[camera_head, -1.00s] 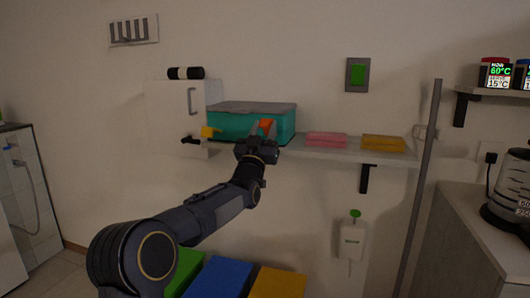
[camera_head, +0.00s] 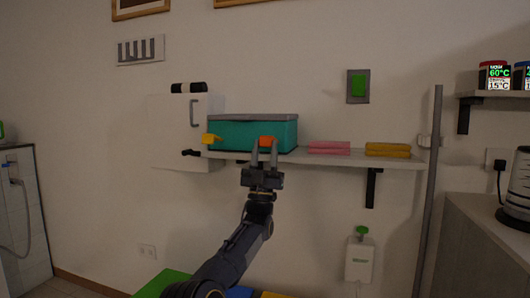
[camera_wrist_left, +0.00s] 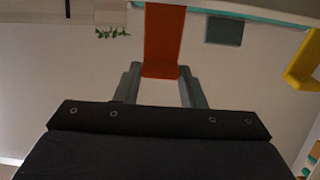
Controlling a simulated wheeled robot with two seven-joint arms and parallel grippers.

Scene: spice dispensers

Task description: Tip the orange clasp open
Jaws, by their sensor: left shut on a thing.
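The teal box (camera_head: 225,134) with a grey lid (camera_head: 235,117) sits on the wall shelf, its lid down. The orange clasp (camera_head: 266,142) is on its front, right of centre. The yellow clasp (camera_head: 211,138) sticks out at the box's left end. My left gripper (camera_head: 264,147) reaches up from below, its two fingers on either side of the orange clasp, shut on it. In the left wrist view, the orange clasp (camera_wrist_left: 163,40) hangs between the fingertips (camera_wrist_left: 161,73), and the yellow clasp (camera_wrist_left: 302,62) shows at the right. My right gripper is not in view.
Pink (camera_head: 329,148) and yellow (camera_head: 388,150) stacked pieces lie on the shelf (camera_head: 310,158) right of the box. A white cabinet (camera_head: 190,140) with a handle is at the left. A grey pole (camera_head: 428,190) stands at the right.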

